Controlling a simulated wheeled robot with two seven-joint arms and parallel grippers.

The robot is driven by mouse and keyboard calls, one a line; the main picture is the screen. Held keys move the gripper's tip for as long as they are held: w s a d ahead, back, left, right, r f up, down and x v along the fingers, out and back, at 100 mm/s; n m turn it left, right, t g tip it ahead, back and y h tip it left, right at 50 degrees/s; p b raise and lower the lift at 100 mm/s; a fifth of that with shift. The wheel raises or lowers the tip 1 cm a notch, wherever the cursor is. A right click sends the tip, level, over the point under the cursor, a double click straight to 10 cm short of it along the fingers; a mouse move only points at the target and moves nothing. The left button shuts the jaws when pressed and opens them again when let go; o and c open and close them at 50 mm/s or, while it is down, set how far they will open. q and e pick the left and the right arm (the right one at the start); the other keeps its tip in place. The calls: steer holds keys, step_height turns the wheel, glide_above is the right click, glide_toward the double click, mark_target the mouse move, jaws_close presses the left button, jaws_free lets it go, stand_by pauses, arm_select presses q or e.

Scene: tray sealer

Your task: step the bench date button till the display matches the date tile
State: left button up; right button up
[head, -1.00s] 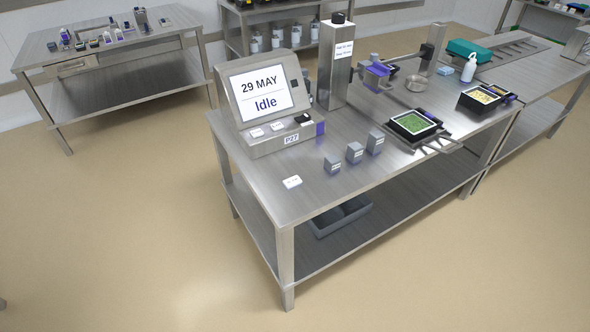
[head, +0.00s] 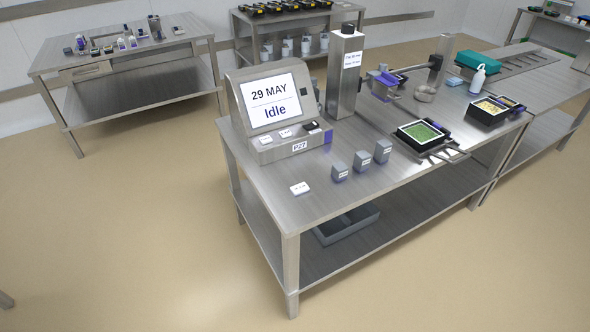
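The display (head: 273,101) on the steel bench (head: 290,200) reads "29 MAY" and "Idle". Below it is a console (head: 264,151) marked "P27". Small white labelled keys (head: 285,133) and a black piece (head: 312,127) sit on the console's sloped top. I cannot tell which one is the date button. A small white tile (head: 300,188) lies flat on the bench in front of the console, and its print is too small to read. Neither of my grippers is in view.
Several grey blocks (head: 362,161) stand right of the white tile. A steel column (head: 345,75) stands behind the console. A black tray with green contents (head: 421,132) and a white bottle (head: 477,79) are farther right. The floor (head: 130,240) at the left is clear.

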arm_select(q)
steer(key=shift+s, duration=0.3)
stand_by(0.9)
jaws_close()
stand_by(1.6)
